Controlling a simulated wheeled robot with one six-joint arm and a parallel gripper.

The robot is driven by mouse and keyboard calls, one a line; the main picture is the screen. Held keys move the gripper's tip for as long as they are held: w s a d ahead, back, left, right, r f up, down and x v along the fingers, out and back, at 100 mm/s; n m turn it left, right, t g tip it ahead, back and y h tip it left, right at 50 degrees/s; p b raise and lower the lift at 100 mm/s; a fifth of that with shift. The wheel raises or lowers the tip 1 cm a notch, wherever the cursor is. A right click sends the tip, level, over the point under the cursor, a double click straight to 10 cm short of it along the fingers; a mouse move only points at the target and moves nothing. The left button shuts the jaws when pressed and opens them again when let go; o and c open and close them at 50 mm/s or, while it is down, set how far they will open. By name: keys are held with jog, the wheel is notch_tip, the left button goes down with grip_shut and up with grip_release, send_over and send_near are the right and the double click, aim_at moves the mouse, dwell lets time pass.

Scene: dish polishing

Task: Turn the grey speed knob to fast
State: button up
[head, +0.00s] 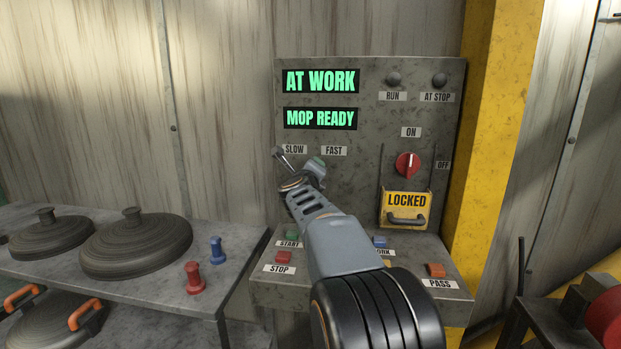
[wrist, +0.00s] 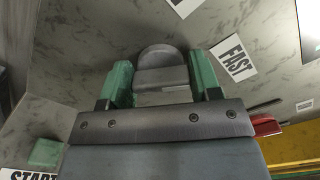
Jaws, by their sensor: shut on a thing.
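The grey speed knob (wrist: 160,68) shows in the wrist view between the two green fingertips of my gripper (wrist: 160,88), which is shut on it. In the head view my gripper (head: 302,167) reaches the panel just below the SLOW label (head: 294,149) and the FAST label (head: 334,151), and it mostly hides the knob. The FAST label also shows in the wrist view (wrist: 234,60), right of the knob. I cannot tell which label the knob points at.
The grey control panel (head: 371,130) reads AT WORK and MOP READY. A red switch (head: 407,165) sits right, above a yellow LOCKED cover (head: 405,208). A START button (head: 291,236) and a red STOP button (head: 284,257) lie below. Lidded pans stand on a left shelf (head: 60,272).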

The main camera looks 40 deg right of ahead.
jog(key=shift+m, duration=0.6)
jog(key=o, duration=0.9)
jog(key=v, duration=1.4)
jog(key=shift+w+r, duration=0.1)
